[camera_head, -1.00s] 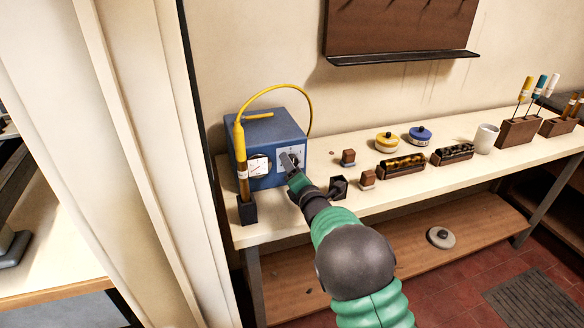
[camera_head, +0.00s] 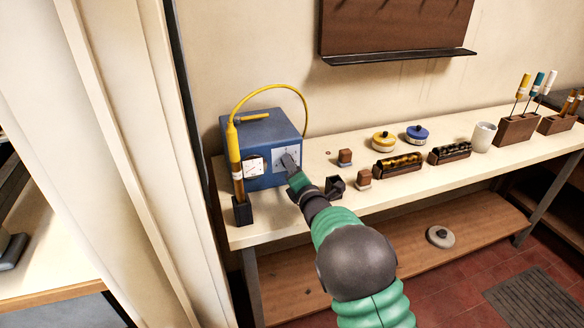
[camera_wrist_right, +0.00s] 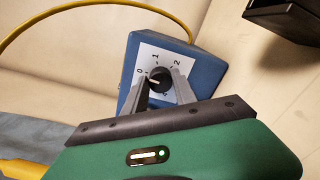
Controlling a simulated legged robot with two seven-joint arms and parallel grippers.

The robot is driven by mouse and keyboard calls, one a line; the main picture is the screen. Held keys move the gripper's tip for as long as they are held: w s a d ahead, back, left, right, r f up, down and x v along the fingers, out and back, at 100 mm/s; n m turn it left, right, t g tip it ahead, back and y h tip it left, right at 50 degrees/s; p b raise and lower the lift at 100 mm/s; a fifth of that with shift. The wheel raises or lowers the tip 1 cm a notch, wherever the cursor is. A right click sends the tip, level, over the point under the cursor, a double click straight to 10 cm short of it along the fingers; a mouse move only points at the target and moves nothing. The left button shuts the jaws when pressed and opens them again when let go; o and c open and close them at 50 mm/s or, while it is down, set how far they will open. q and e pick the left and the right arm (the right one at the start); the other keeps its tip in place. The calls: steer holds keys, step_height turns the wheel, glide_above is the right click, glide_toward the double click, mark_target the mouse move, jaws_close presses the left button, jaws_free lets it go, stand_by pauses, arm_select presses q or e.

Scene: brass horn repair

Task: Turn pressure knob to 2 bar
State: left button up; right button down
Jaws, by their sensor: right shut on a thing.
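The blue pressure box (camera_head: 262,129) stands at the left end of the bench, with a gauge (camera_head: 253,167) and a white knob plate on its front. The black pressure knob (camera_wrist_right: 160,78) shows in the right wrist view in the middle of the white dial plate (camera_wrist_right: 178,60), which is marked 0, 1 and 2. Its pale pointer line lies toward the 0 side. My right gripper (camera_head: 289,163) is at the knob; in the right wrist view its two fingers (camera_wrist_right: 161,87) are shut on the knob from both sides. The gauge needle is too small to read. My left gripper is not in view.

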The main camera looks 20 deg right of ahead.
steer(key=m, duration=0.1)
steer(key=f+m+b, duration=0.1)
steer(key=shift+s+a+f+m, duration=0.1)
steer(key=shift+a+m, duration=0.1)
steer(key=shift+m, duration=0.2)
steer(key=m+b, duration=0.1)
steer(key=m, duration=0.2)
steer(key=shift+m, duration=0.3)
steer(key=m+b, duration=0.1)
steer(key=m, duration=0.2)
steer(key=shift+m, duration=0.4)
steer(key=m, duration=0.4)
steer(key=shift+b, duration=0.4)
steer(key=m, duration=0.4)
steer(key=shift+m, duration=0.4)
steer(key=shift+m+b, duration=0.3)
steer(key=shift+m, duration=1.7)
steer(key=shift+r, duration=0.2)
